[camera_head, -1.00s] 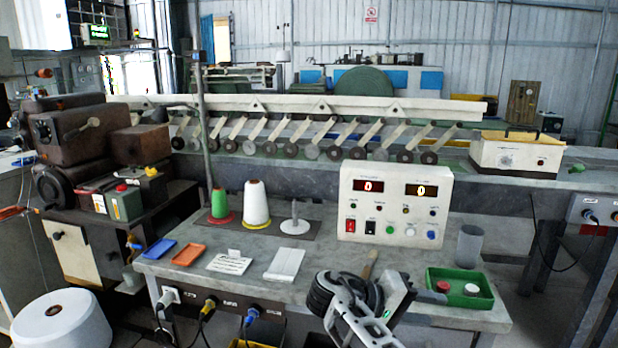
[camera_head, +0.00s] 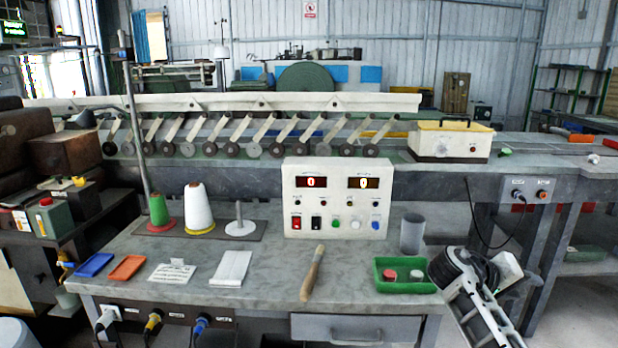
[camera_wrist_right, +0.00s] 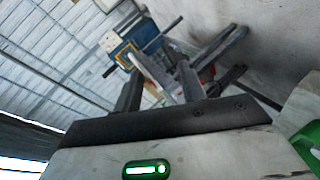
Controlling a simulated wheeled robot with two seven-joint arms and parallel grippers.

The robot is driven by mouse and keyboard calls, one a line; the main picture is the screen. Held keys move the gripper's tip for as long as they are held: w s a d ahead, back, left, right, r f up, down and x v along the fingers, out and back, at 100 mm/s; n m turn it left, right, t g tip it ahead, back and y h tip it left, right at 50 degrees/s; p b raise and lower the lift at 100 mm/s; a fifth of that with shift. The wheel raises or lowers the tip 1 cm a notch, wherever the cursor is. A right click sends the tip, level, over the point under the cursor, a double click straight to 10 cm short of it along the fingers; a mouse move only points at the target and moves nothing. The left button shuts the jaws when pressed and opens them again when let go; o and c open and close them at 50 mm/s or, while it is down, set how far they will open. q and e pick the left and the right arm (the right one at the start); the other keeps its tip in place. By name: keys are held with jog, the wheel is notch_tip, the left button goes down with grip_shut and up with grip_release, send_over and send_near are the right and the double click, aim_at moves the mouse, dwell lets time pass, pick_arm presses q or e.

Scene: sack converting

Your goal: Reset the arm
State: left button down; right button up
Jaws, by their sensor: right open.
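My right arm (camera_head: 485,308) enters the head view at the lower right, beyond the table's right end. Its dark, rounded end is near the green tray, and its fingertips are hard to make out there. In the right wrist view my right gripper (camera_wrist_right: 158,88) shows two dark fingers spread apart, with nothing held between them. My left arm and gripper are not in view.
The grey table (camera_head: 255,275) holds a control box (camera_head: 338,198), a wooden-handled tool (camera_head: 313,272), a green tray (camera_head: 405,287) with two round caps, a grey cup (camera_head: 412,233) and thread cones (camera_head: 198,208). Open floor shows at the right.

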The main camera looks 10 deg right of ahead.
jog(key=w+a+f+n+t+y, duration=0.1)
jog(key=w+a+n+t+y, duration=0.3)
jog(key=w, duration=0.3)
jog(key=w+a+n+t+y, duration=0.1)
jog(key=w+a+t+y, duration=0.1)
jog(key=w+a+t, duration=0.35)
jog(key=w+a+r+n+t+y, duration=0.2)
jog(key=w+a+r+t+y, duration=0.3)
jog(key=w+a+r+t, duration=0.15)
jog(key=s+a+f+n+g+y, duration=0.1)
jog(key=s+a+f+y, duration=0.1)
jog(key=s+a+f, duration=0.55)
jog(key=s+a+f+g+y, duration=0.15)
jog(key=s+a+f, duration=0.25)
jog(key=s+f, duration=0.6)
jog(key=s+a+f+g, duration=0.1)
jog(key=s+a+f, duration=0.1)
jog(key=s, duration=0.5)
jog(key=s+a+f+g+y, duration=0.1)
jog(key=s+a+f, duration=0.1)
jog(key=s, duration=0.4)
jog(key=s+a+f+m+g+y, duration=0.1)
jog(key=s+a+f, duration=0.1)
jog(key=s+a, duration=0.2)
jog(key=s, duration=0.3)
jog(key=shift+s+a+f, duration=0.2)
jog(key=shift+s+f, duration=0.1)
